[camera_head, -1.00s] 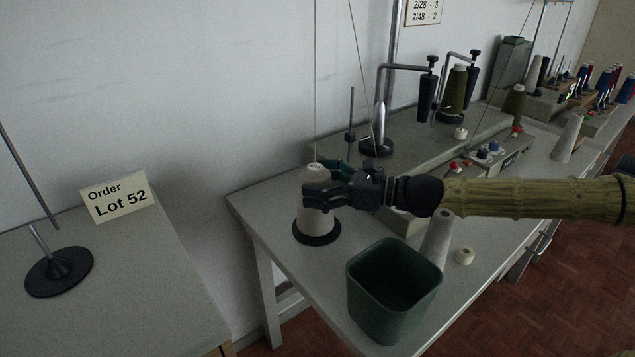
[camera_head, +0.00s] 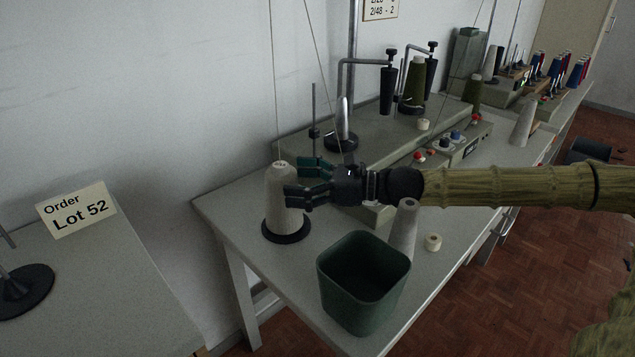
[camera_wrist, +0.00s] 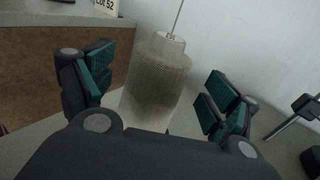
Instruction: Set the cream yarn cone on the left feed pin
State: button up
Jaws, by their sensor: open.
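The cream yarn cone (camera_head: 280,205) stands upright on a round black base (camera_head: 287,238) at the left end of the machine table. A thin line rises from its top; the pin inside is hidden by the cone. My gripper (camera_head: 298,181) is open just right of the cone in the head view, its fingertips overlapping the cone's right edge. In the wrist view the cone (camera_wrist: 155,82) stands between the spread fingers of my gripper (camera_wrist: 158,95), with gaps on both sides.
A green bin (camera_head: 340,300) stands at the table's front edge, beside a grey cone (camera_head: 403,232) and a small cream spool (camera_head: 433,242). Behind are a machine bed and tension posts (camera_head: 388,90). A separate left table has an order card (camera_head: 76,210) and an empty pin base (camera_head: 25,288).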

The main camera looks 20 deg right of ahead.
jog(key=shift+v, duration=2.05)
jog(key=shift+s+d, duration=0.1)
